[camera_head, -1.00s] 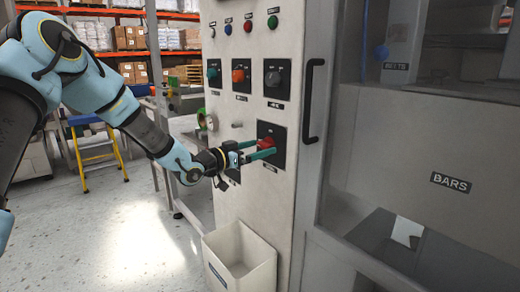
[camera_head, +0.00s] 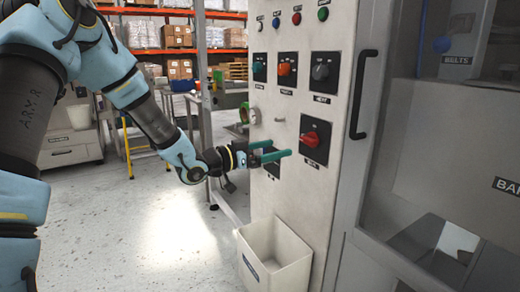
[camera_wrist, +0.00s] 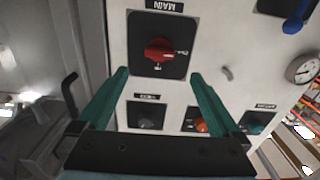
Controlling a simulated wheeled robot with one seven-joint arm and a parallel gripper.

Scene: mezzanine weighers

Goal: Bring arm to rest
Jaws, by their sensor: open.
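My gripper (camera_head: 281,151) is open and empty in front of the grey control panel (camera_head: 300,185), its green fingers apart. The red rotary knob (camera_head: 312,140) on its black plate stands clear of the fingers, to their right in the head view. In the wrist view the red knob (camera_wrist: 160,49) shows beyond the fingertips, between and ahead of them, under a label reading MAIN. My gripper (camera_wrist: 156,82) touches nothing that I can see. A lower black plate on the panel is partly hidden behind the fingers in the head view.
A black door handle (camera_head: 363,95) stands out right of the panel. A white bin (camera_head: 276,262) is fixed below. Teal, orange and grey knobs (camera_head: 320,72) sit higher up. The floor at left is open.

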